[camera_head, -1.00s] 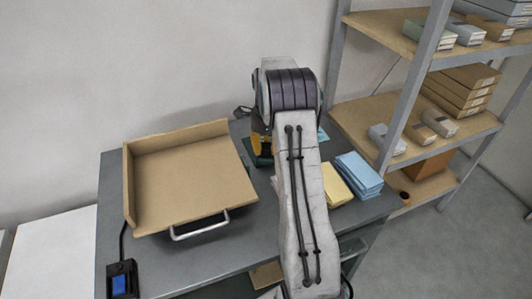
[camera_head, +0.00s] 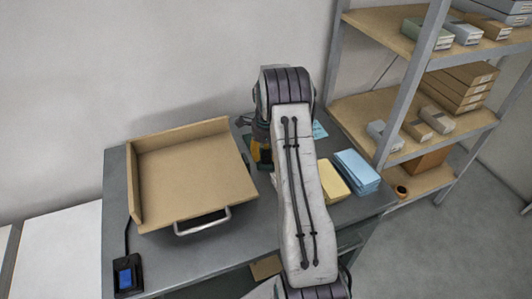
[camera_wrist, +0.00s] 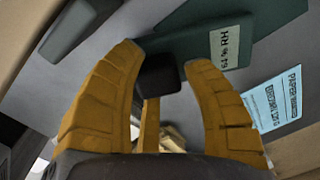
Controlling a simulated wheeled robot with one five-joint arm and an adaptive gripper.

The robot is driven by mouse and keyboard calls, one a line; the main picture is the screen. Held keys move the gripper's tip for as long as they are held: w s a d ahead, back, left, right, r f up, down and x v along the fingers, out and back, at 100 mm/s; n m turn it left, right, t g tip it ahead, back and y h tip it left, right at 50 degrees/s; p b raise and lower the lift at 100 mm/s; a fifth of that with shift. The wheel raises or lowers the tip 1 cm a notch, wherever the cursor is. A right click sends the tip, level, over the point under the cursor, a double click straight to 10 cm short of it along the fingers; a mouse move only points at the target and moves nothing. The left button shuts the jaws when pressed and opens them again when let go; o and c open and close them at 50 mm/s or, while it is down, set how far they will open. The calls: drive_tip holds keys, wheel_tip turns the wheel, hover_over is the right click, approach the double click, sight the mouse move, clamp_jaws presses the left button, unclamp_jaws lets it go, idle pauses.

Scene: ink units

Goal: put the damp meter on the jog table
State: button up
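The damp meter is a dark green unit with a pale "54 % RH" display (camera_wrist: 231,46) in the wrist view, and a dark block (camera_wrist: 159,74) juts from it toward me. In the head view only a bit of green shows beside the gripper, the rest hidden by my arm. My gripper (camera_wrist: 162,58) has its ochre fingers apart, one on each side of the dark block. Its fingers also show in the head view (camera_head: 262,150). I cannot tell whether they touch the block. The jog table (camera_head: 195,178) is a tan tray with raised back and left walls and a metal handle, left of my arm; it looks empty.
A yellow pad (camera_head: 333,180) and a blue paper stack (camera_head: 357,172) lie right of my arm. A blue printed card (camera_wrist: 270,105) lies beside the meter. A control box (camera_head: 127,276) stands at the bench's front left. Shelving (camera_head: 400,110) with boxes stands right.

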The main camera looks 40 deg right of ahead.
drive_tip(key=shift+o, duration=0.9)
drive_tip(key=shift+r, duration=0.15)
wheel_tip(320, 180, up, 10)
drive_tip(key=b, duration=0.4)
drive_tip(key=s+a+r+n, duration=0.5)
drive_tip(key=a+r+n, duration=0.2)
drive_tip(key=a+r, duration=0.15)
drive_tip(key=s+a+f+n+t, duration=0.1)
drive_tip(key=s+a+n, duration=0.6)
drive_tip(key=s+n, duration=0.2)
drive_tip(key=s+a+f+n+t, duration=0.1)
drive_tip(key=s+a+n+t, duration=0.1)
drive_tip(key=s+a+n, duration=0.6)
drive_tip(key=shift+s+a+f+n, duration=0.3)
drive_tip(key=shift+s+n, duration=0.4)
drive_tip(key=shift+s, duration=1.95)
